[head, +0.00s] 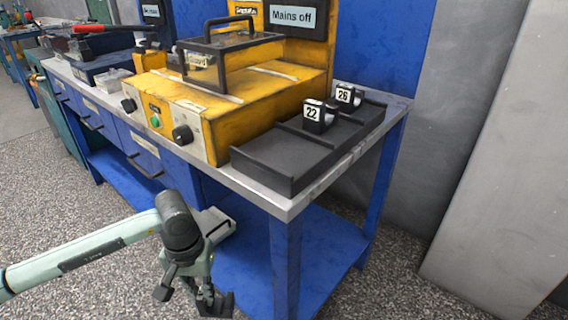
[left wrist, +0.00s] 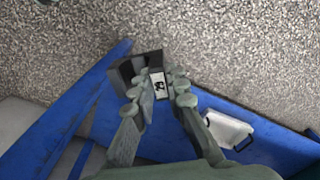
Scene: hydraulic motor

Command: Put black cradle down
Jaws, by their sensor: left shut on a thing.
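My left gripper (head: 205,290) hangs low in front of the bench, below the worktop, at the bottom of the head view. In the left wrist view its fingers (left wrist: 162,88) are shut on a black cradle (left wrist: 123,74) with a white label, whose number I cannot read. The held cradle shows only as a small dark shape in the head view (head: 225,305). Two other black cradles, labelled 22 (head: 319,118) and 26 (head: 347,98), stand on a black tray (head: 275,162) at the worktop's right end. The tray's near part is bare. My right gripper is not in view.
A yellow machine (head: 220,110) with knobs and a black-handled lid stands left of the tray. The blue bench (head: 285,255) has a grey worktop edge and a lower shelf. A pale box (left wrist: 230,130) shows in the left wrist view. A grey wall stands at right.

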